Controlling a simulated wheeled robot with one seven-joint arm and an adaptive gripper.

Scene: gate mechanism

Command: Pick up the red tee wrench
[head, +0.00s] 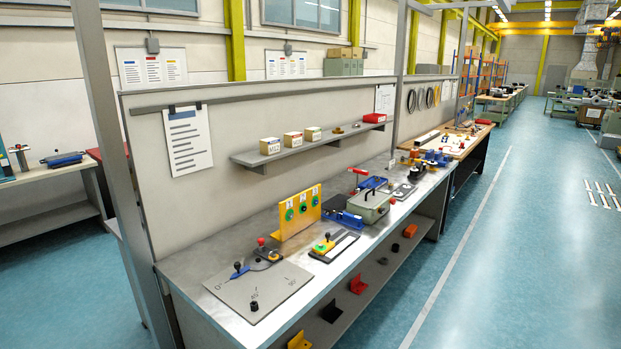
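A red T-shaped handle (358,171), which looks like the red tee wrench, stands up from the workbench behind a blue part (371,184). It is small in the head view, and its lower end is hidden by the things in front of it. A grey-green box with a handle (370,207) stands in front of it. My gripper is not in view.
The long grey workbench (195,253) carries a yellow panel with green knobs (299,213), a slotted plate with a yellow slider (334,246) and a grey dial plate (259,290). A shelf (300,146) overhangs the back. Blue floor (500,240) to the right is clear.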

